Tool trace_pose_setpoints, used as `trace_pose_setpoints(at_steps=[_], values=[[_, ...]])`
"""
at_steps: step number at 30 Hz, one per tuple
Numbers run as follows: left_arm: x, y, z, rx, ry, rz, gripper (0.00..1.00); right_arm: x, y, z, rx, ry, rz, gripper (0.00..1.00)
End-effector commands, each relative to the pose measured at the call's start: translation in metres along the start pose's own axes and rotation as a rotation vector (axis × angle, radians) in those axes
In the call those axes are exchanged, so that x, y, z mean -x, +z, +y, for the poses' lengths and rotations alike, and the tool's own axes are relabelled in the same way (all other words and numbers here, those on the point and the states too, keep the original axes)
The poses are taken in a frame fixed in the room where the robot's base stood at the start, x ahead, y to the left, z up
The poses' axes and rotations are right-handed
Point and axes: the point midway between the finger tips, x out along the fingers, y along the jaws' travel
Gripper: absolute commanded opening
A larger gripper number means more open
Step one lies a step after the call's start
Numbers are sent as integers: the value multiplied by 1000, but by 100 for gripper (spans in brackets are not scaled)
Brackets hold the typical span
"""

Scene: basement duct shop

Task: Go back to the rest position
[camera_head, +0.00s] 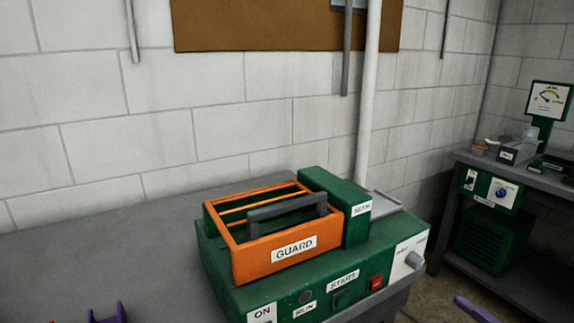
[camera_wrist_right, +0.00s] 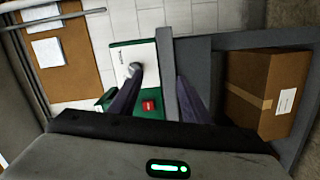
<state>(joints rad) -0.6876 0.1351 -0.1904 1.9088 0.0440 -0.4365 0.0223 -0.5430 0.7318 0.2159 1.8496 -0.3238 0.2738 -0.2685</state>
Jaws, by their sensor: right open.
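The green machine (camera_head: 222,265) stands on the grey bench with an orange guard (camera_head: 256,262) on its top. The guard has a dark grey handle and lies flat in place. My right gripper shows in the right wrist view (camera_wrist_right: 156,88) with its two dark purple fingers apart and nothing between them. Behind the fingers are the machine's red switch and grey knob. In the head view only a purple bit of it shows at the bottom right. Purple tips at the bottom left, apparently my left gripper (camera_head: 107,314), are mostly cut off, so their state is unclear.
A second bench (camera_head: 500,174) at the right carries a gauge (camera_head: 549,99) and small items. A cardboard box (camera_wrist_right: 262,85) is at the right of the wrist view. A white pipe (camera_head: 369,90) runs down the wall behind the machine. The bench left of the machine is mostly clear.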

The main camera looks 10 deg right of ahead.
Motion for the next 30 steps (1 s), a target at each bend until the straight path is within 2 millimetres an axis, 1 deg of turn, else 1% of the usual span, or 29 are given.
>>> trace_pose_setpoints(at_steps=[1,2,3,5,6,8,9,11,12,15,18,19,22,30], values=[[0,0,0,0,0,0,31,7,-2,-35,-134,-28,-65,43],[0,0,0,0,0,0,31,11,-4,-55,-218,-46,-107,43],[0,0,0,0,0,0,31,18,-9,-84,-336,-75,-167,43],[0,0,0,0,0,1,31,28,-21,-128,-509,-120,-254,43],[0,0,0,0,0,1,31,35,-32,-155,-619,-153,-308,43],[0,0,0,0,0,1,31,46,-54,-194,-774,-204,-383,43],[0,0,0,0,0,1,31,53,-70,-217,-870,-239,-429,43],[0,0,0,0,0,1,31,64,-96,-247,-998,-289,-491,43],[0,-1,0,0,0,1,31,69,-113,-263,-1074,-321,-526,43],[0,-1,0,0,0,1,31,81,-150,-293,-1219,-389,-594,43],[0,-1,0,0,0,1,31,87,-176,-308,-1308,-433,-634,43],[0,-1,0,0,0,2,31,89,-180,-311,-1323,-442,-641,43],[0,-1,0,0,0,2,31,91,-188,-316,-1351,-457,-654,43],[0,-1,0,0,0,2,31,91,-188,-316,-1350,-458,-655,43]])
